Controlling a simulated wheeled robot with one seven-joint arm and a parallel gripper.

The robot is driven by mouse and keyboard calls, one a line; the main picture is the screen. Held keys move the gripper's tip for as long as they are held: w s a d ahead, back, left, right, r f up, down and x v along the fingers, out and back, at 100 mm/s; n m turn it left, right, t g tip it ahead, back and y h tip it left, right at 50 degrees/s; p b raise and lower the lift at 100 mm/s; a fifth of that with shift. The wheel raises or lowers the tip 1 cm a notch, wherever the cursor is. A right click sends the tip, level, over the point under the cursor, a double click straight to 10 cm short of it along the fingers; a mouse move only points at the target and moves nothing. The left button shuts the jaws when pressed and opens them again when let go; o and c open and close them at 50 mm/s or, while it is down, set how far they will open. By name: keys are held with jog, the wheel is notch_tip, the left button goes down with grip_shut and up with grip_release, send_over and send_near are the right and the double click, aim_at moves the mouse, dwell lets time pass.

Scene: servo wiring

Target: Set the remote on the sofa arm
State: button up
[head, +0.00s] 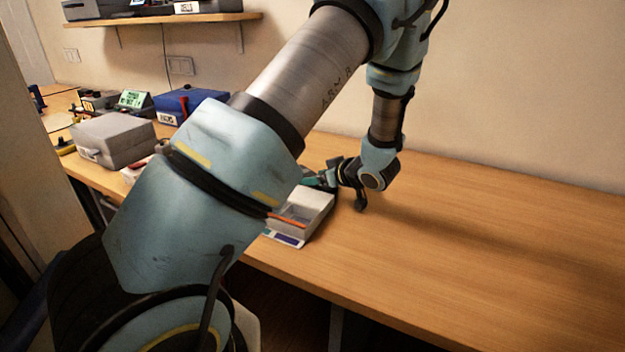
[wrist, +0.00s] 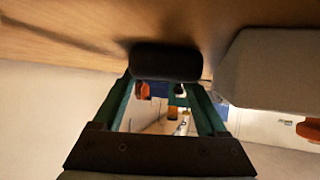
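My gripper (head: 312,179) is low over the bench, just behind the grey tray, with its green fingers toward the left. In the wrist view the two green fingers stand apart, with a dark, rounded block (wrist: 167,62) spanning the space between their tips. It appears held between them, close to the wooden surface. Only its blunt end shows, so I cannot tell for sure that it is the remote. No other remote shows, and I see no sofa or sofa arm in either view.
The open grey tray (head: 318,216) sits at the bench's front edge, partly behind my arm. A grey case (head: 113,139) and a blue case (head: 190,104) stand to the left. A wall shelf (head: 160,18) hangs above. The wooden bench (head: 480,245) is clear to the right.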

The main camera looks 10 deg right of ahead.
grip_shut()
dwell(0.4)
